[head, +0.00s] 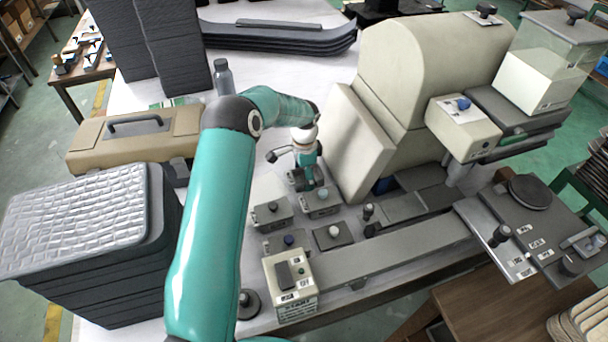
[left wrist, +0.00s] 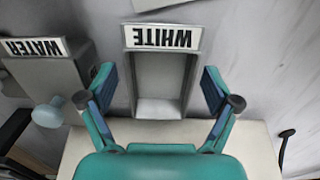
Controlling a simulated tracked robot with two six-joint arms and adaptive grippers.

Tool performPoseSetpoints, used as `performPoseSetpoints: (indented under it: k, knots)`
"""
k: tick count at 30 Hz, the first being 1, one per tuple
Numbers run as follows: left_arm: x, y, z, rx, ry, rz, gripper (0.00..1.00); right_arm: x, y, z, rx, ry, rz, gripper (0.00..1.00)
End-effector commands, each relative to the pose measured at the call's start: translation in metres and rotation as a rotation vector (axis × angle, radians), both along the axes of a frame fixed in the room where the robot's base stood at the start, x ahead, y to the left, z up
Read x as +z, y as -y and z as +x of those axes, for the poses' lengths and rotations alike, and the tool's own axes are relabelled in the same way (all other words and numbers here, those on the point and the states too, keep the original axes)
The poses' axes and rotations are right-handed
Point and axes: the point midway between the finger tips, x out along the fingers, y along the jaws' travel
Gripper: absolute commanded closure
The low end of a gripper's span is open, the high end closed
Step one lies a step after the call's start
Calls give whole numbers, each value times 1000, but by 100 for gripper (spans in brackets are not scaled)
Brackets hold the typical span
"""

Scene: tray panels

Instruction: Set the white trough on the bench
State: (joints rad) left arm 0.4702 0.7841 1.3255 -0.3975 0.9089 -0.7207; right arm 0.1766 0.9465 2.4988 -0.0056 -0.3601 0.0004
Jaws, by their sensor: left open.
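In the left wrist view a grey open-topped trough has a label (left wrist: 162,38) reading WHITE upside down, and a pale floor (left wrist: 158,108) shows inside it. I take it as the white trough. My left gripper (left wrist: 160,82) is open, with one finger on each side of the trough; I cannot tell whether they touch it. In the head view my left gripper (head: 306,178) points down at the bench beside the cream machine. The trough cannot be made out there behind my gripper. My right gripper is not in view.
A grey box marked WATER (left wrist: 42,75) with a pale blue knob stands beside the trough. Several small knobbed grey boxes (head: 270,212) crowd the bench in front. A large cream machine (head: 425,75) stands close right. A ridged stack (head: 80,225) and tan case (head: 130,140) lie left.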

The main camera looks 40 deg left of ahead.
Motion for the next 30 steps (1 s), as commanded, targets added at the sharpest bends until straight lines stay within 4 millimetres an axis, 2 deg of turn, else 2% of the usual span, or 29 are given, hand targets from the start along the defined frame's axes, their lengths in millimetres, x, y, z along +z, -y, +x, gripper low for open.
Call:
performPoseSetpoints:
  k: [5, 15, 21, 25, 30]
  knots:
    - [13, 0, 1, 0, 1, 0, 11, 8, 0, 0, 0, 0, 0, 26]
    - [80, 0, 1, -1, 3, 1, 11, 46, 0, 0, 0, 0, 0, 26]
    - [111, 0, 1, -1, 2, 1, 11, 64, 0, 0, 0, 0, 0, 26]
    - [120, 1, 1, -1, 0, 0, 11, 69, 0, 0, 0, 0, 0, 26]
    - [122, 1, 1, -2, 0, 0, 11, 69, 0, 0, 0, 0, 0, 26]
